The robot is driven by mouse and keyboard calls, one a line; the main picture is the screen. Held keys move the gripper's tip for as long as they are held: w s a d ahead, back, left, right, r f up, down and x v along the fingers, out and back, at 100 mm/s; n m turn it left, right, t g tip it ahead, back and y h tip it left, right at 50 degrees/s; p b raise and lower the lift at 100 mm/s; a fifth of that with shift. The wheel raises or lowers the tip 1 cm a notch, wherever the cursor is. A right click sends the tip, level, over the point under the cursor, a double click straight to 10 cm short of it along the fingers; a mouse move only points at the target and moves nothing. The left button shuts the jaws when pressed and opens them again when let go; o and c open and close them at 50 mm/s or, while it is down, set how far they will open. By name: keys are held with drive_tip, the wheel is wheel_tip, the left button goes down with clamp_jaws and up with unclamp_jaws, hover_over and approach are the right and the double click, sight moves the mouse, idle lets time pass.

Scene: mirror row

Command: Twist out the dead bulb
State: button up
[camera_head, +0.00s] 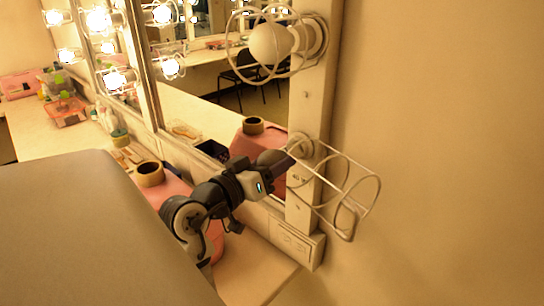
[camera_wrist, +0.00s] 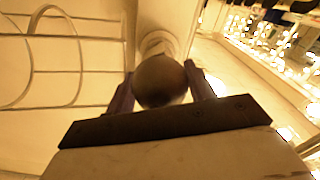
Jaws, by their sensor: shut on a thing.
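The dead bulb (camera_wrist: 160,80) is a dark, unlit round bulb in the wrist view, with a pale socket (camera_wrist: 157,43) behind it. In the head view the bulb (camera_head: 270,157) sits at the lower socket on the mirror's right post, partly hidden by my gripper. My gripper (camera_wrist: 160,90) has its two purple fingers shut on the bulb, one on each side. In the head view my gripper (camera_head: 283,162) reaches up from the lower left. The wire cage (camera_head: 345,190) of this socket hangs swung open to the right. I cannot tell whether the bulb is still threaded in the socket.
A second unlit bulb (camera_head: 270,43) sits in a closed wire cage above. A roll of tape (camera_head: 149,173) stands on a pink case (camera_head: 172,190) beside my arm. The counter (camera_head: 255,268) runs below the mirror. Lit bulbs (camera_head: 98,18) line the mirrors at left. The right wall is bare.

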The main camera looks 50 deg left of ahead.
drive_tip(key=shift+n, duration=0.3)
drive_tip(key=shift+n, duration=1)
drive_tip(key=shift+s, duration=0.2)
drive_tip(key=s, duration=0.6)
drive_tip(key=shift+s+d, duration=0.3)
drive_tip(key=shift+d, duration=0.1)
idle(0.7)
